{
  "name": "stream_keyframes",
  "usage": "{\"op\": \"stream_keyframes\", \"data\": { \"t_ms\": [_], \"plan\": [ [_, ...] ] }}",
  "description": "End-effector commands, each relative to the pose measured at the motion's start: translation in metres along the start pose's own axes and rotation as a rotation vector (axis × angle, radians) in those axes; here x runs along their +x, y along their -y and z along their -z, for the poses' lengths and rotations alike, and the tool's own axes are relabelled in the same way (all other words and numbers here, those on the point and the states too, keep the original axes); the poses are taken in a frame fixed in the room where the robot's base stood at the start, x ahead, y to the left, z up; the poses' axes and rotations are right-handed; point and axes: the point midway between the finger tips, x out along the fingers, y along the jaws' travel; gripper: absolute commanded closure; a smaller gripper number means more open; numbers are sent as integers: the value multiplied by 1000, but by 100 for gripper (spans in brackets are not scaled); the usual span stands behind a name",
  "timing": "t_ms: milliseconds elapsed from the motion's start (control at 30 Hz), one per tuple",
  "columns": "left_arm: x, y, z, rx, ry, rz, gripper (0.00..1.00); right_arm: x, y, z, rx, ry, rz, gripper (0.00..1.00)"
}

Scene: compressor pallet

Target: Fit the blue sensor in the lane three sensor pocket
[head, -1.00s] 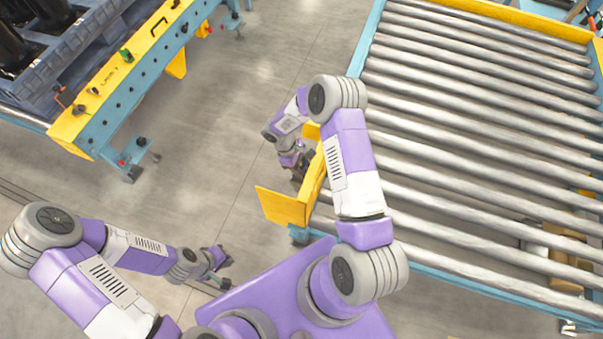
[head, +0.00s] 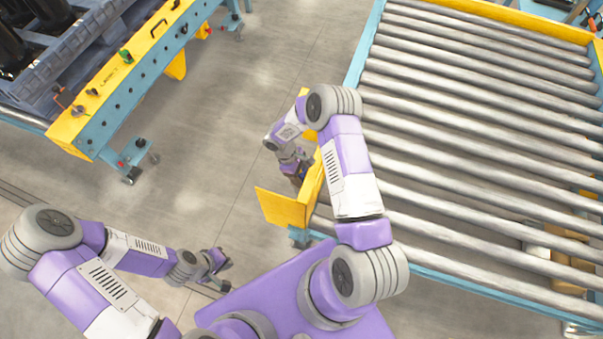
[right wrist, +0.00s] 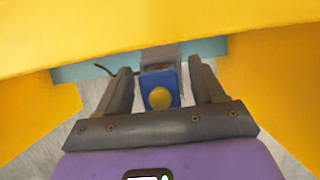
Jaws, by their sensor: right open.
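The blue sensor (right wrist: 160,92) shows in the right wrist view as a blue block with a round yellow face and a grey part above it. It is between the fingers of my right gripper (right wrist: 161,76), which is open, with a gap on both sides. In the head view my right gripper (head: 297,172) is low beside the yellow bracket at the roller conveyor's near left corner; the sensor is too small to make out there. My left gripper (head: 217,266) hangs over the floor, apart from everything; its jaws are unclear. I cannot make out the lane three sensor pocket.
Yellow bracket plates (head: 284,207) stand close around my right gripper. The roller conveyor (head: 470,130) fills the right side. At upper left, a yellow rail (head: 92,108) carries small fittings and a label too small to read. Bare floor (head: 235,110) lies between them.

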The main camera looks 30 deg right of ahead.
Motion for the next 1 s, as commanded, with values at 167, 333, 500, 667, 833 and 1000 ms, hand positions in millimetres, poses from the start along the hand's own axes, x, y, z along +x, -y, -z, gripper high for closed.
{"op": "stream_keyframes", "data": {
  "t_ms": [167, 333, 500, 667, 833, 1000],
  "plan": [
    [-3, -1, 0, 0, 0, 0, 100, -16, -1, 0, -1, -1, -3, 32],
    [-10, -4, 0, 0, 0, 0, 100, -52, -1, 0, 0, -3, -4, 32],
    [-15, -6, -1, 0, 0, 0, 100, -87, 0, 0, 0, -2, -3, 32],
    [-18, -7, -1, 0, 0, 0, 100, -110, 0, 0, 0, -2, -2, 32],
    [-19, -7, -1, 0, 0, 0, 100, -120, 0, 0, -2, 1, -1, 32],
    [-19, -7, -1, 0, 0, 0, 100, -120, 0, 0, -2, 1, 0, 32]
  ]
}}
